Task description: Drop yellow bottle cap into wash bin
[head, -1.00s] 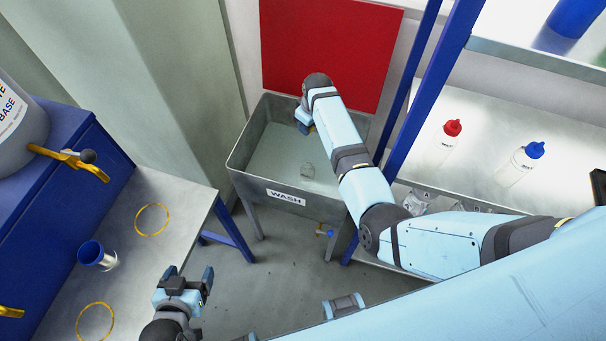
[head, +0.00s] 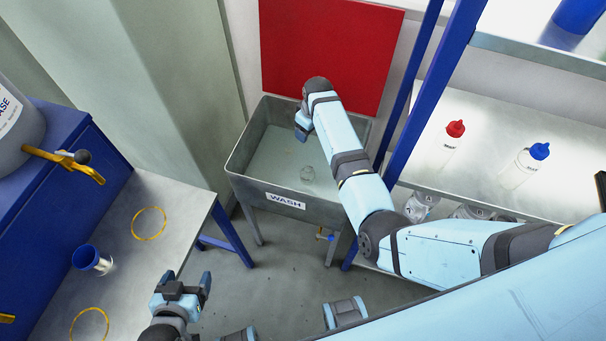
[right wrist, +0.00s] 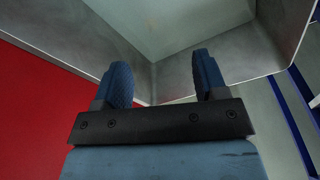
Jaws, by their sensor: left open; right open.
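The wash bin (head: 283,184) is a grey metal sink with a WASH label, below a red wall panel. Its grey inside walls show in the right wrist view (right wrist: 205,20). My right gripper (head: 302,131) is over the back right part of the bin. In the right wrist view its two blue fingers (right wrist: 163,75) are apart with nothing between them. I cannot make out the yellow bottle cap in either view. My left gripper (head: 188,282) is open and empty near the left bench's edge.
The left bench (head: 135,205) has yellow rings (head: 149,223) and a blue-rimmed cup (head: 92,259). A red-capped bottle (head: 449,145) and a blue-capped bottle (head: 524,165) stand on the right shelf. A blue post (head: 420,105) rises right of the bin.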

